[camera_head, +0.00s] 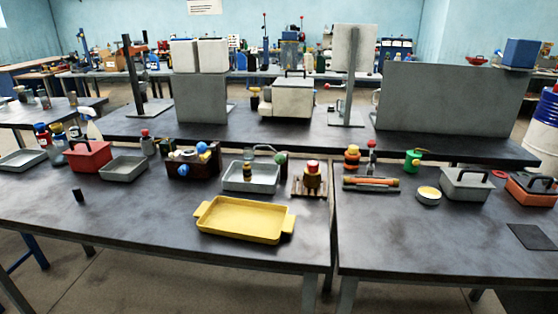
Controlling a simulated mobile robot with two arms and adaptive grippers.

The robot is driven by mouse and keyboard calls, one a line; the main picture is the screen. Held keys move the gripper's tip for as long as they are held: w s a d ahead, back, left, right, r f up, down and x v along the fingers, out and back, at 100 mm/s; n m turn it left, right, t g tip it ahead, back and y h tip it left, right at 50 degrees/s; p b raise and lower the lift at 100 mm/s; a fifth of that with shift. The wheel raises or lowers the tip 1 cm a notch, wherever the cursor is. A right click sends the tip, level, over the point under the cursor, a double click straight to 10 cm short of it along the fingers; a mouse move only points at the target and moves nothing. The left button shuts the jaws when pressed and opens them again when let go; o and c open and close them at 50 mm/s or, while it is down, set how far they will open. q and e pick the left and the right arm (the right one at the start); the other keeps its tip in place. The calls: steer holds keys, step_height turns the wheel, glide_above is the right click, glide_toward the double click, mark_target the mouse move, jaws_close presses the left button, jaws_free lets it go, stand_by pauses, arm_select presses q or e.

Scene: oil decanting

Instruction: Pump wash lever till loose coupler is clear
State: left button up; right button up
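Neither of my grippers is in view. A grey tray (232,187) stands near the middle of the left front table. A small dark upright piece (248,174) with a pale band stands in or at it. Behind the tray, a thin curved tube leads to a dark green rounded part (281,158), which may belong to the wash unit. A small black cylinder (78,195) stands alone at the left. I cannot tell which piece is the loose coupler or the wash lever, nor whether there is dirt on them.
A yellow tray (243,220) lies near the front edge. A narrow seam separates the right table (430,240).

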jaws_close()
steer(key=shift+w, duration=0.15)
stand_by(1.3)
